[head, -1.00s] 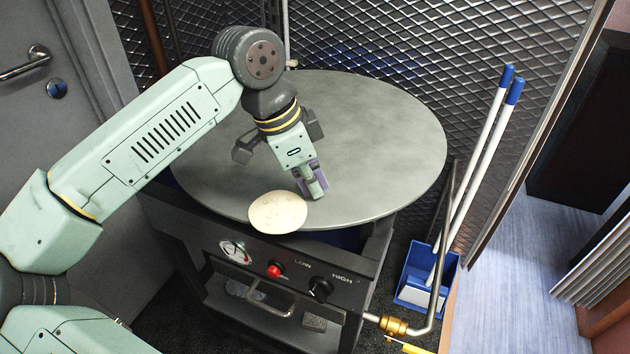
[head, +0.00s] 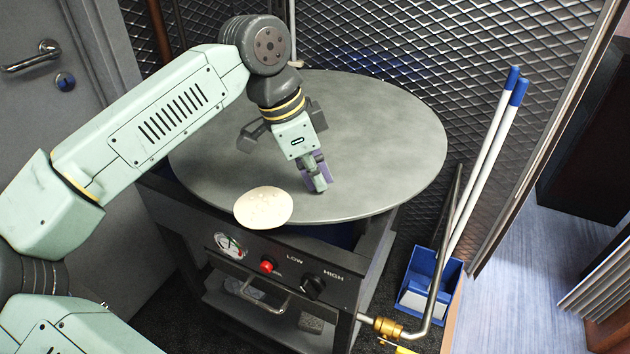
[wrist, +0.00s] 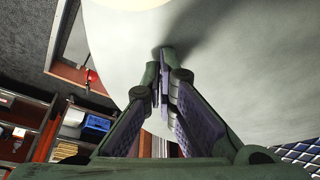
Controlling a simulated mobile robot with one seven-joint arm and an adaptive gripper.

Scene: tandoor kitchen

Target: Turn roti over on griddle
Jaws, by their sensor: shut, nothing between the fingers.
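The roti (head: 263,207) is a pale, round flatbread at the front left edge of the round grey griddle (head: 390,140). Part of it reaches past the griddle's rim. My gripper (head: 319,188) is shut and empty, low over the front of the griddle, to the right of the roti and apart from it. In the wrist view my gripper's fingertips (wrist: 165,50) are together over the griddle surface (wrist: 240,60). A sliver of the roti (wrist: 135,3) shows at the top edge of that view. I cannot tell whether the fingertips touch the griddle.
The stove front has a gauge (head: 229,245), a red button (head: 268,266) and a black knob (head: 312,287). A blue bin (head: 425,287) with white-handled tools stands at the right. A metal mesh wall (head: 400,50) rises behind. The griddle's right side is clear.

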